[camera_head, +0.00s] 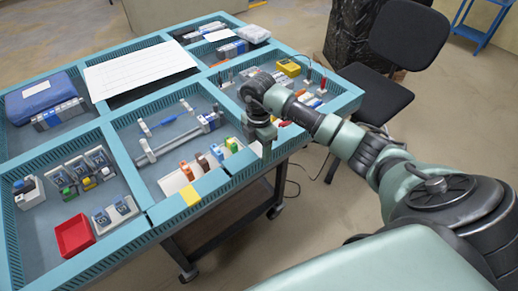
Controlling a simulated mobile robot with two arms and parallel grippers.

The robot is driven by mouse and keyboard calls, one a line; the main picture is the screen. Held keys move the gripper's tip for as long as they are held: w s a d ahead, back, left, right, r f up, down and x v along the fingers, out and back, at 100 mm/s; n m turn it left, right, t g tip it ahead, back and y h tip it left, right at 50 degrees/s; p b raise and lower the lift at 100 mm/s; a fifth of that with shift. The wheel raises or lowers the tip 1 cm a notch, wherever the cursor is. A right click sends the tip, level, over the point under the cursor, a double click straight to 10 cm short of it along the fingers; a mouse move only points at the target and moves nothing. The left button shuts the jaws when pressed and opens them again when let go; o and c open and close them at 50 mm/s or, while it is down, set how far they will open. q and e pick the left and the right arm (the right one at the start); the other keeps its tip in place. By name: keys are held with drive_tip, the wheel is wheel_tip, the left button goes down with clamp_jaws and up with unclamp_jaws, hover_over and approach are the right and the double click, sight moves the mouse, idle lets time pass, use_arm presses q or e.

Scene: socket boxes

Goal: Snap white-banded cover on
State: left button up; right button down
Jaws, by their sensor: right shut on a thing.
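My right gripper (264,138) points down at the near rim of the table's right-hand compartment. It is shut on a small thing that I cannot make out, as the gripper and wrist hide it. Several grey socket boxes stand in the near-left compartment: a row (82,172) with green, yellow and red pieces in or by it, a pair (115,212) nearer the front, and one box (27,190) at the far left. I cannot tell a white-banded cover in this view. My left gripper is not in view.
The teal-rimmed table (212,182) has several compartments. A red tray (74,235) sits near left. Coloured pieces (203,161) stand in a white holder beside my right gripper. A white sheet (138,70) lies at the back. A black chair (378,90) stands right of the table.

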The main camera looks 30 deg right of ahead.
drive_tip(key=shift+s+f+b, duration=0.1)
drive_tip(key=shift+f+b, duration=0.35)
drive_tip(key=shift+f, duration=0.4)
idle(0.5)
drive_tip(key=shift+c, duration=2.2)
unclamp_jaws()
drive_tip(key=o, duration=0.4)
drive_tip(key=shift+r, duration=0.1)
wheel_tip(320, 180, up, 8)
drive_tip(key=p, duration=0.6)
drive_tip(key=shift+f, duration=0.25)
